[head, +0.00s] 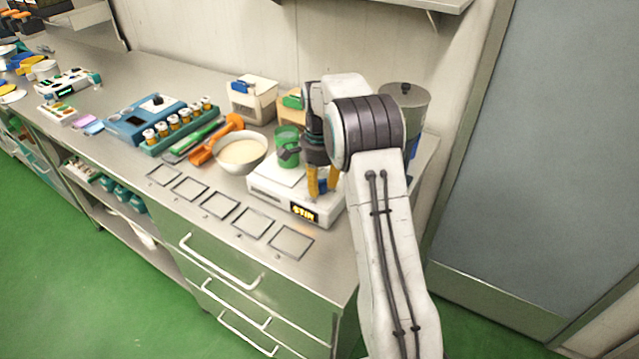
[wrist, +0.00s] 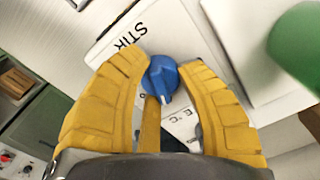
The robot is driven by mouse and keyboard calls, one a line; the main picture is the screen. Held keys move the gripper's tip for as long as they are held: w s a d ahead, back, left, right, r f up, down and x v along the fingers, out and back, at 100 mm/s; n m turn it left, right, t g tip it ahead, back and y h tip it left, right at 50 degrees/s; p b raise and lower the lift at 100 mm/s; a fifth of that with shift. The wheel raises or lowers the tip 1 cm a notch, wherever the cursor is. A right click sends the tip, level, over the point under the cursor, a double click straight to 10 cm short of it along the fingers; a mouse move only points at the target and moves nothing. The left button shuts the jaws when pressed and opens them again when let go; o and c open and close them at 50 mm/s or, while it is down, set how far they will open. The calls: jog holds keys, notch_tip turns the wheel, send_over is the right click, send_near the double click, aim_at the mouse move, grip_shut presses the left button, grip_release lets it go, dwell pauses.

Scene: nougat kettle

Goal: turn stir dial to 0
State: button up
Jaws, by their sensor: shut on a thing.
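The stir dial (wrist: 161,78) is a blue knob with a white pointer mark, seen in the wrist view on a white panel with the letters "STIR" beside it. My gripper (wrist: 165,66) has yellow fingers, one on each side of the dial, shut on it. In the head view my gripper (head: 322,192) reaches down to the white stirrer unit (head: 273,203), which has a lit yellow "STIR" display on its front. The dial is mostly hidden there by the fingers. The scale marks around the dial are partly covered, so its exact setting cannot be read.
A green beaker (head: 287,147) stands on the stirrer, close to my gripper. A bowl of pale contents (head: 241,152) is left of it. A grey canister (head: 407,108) stands behind my arm. Square outlines (head: 291,242) mark the free counter front.

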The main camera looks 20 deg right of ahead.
grip_shut()
jog(key=shift+n, duration=0.3)
jog(key=n+p, duration=0.1)
jog(key=n, duration=0.2)
jog(key=shift+s+f, duration=0.1)
jog(key=n, duration=0.5)
jog(key=n+p, duration=0.1)
jog(key=n, duration=0.3)
jog(key=shift+s+f+n, duration=0.1)
jog(key=shift+n, duration=0.2)
jog(key=shift+c, duration=1.4)
grip_release()
jog(key=shift+n, duration=2.3)
